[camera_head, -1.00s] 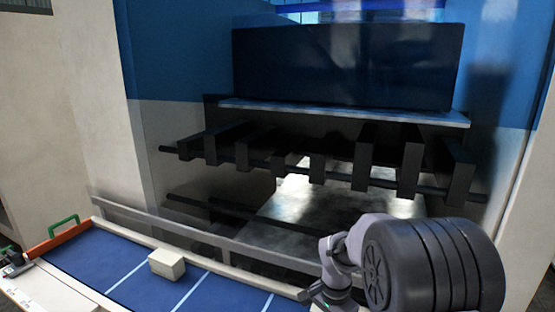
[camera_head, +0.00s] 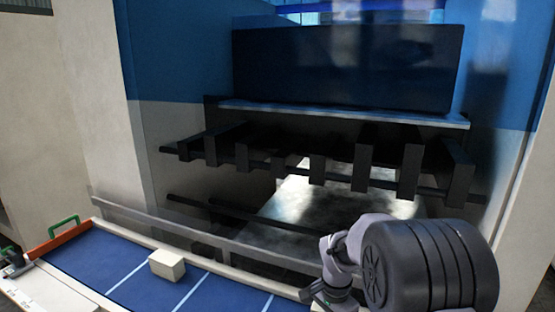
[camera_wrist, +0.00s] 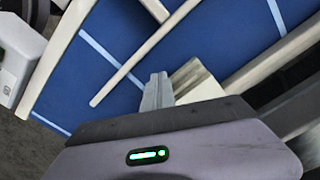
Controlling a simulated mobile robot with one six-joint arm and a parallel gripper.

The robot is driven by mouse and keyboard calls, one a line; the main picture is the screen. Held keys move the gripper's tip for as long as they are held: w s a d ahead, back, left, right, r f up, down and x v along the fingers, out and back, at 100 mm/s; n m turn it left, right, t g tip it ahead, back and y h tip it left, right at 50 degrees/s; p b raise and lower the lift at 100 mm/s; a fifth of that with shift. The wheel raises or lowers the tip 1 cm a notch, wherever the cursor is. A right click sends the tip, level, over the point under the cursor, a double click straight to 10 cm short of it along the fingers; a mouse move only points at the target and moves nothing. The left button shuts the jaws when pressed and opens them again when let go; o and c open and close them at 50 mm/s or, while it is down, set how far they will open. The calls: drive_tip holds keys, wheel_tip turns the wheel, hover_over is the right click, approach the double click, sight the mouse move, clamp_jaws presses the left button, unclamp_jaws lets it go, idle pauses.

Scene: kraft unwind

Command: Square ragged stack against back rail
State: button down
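A small cream block-like stack (camera_head: 167,265) sits on the blue bed with white lines (camera_head: 85,258), close to the pale back rail (camera_head: 150,240). Single sheets cannot be told apart. My gripper (camera_head: 318,294) is at the lower right of the head view, well to the right of the stack; its fingertips are small and partly cut off there. In the wrist view, the grey fingers (camera_wrist: 157,90) lie close together with no visible gap and nothing between them. A cream block (camera_wrist: 198,80), apparently the stack, shows beyond them, partly hidden by my gripper body.
A dark slatted rack (camera_head: 310,165) and a blue-black panel (camera_head: 345,68) stand behind the bed. A green handle (camera_head: 63,226) on an orange bar (camera_head: 62,240) is at the bed's left end. A long cream bar (camera_wrist: 140,62) crosses the bed in the wrist view.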

drive_tip(key=shift+w+d+p, duration=0.15)
drive_tip(key=shift+w+d, duration=0.05)
drive_tip(key=shift+w, duration=0.3)
drive_tip(key=shift+w+d+p, duration=0.15)
drive_tip(key=shift+w+d, duration=0.05)
drive_tip(key=shift+w, duration=0.25)
idle(1.8)
drive_tip(key=shift+s, duration=0.1)
drive_tip(key=shift+s+a+b, duration=0.25)
drive_tip(key=shift+s+b, duration=0.1)
drive_tip(key=shift+s, duration=0.15)
drive_tip(key=shift+s+a+r, duration=0.1)
drive_tip(key=shift+s, duration=0.2)
wheel_tip(320, 180, up, 9)
drive_tip(key=p, duration=0.6)
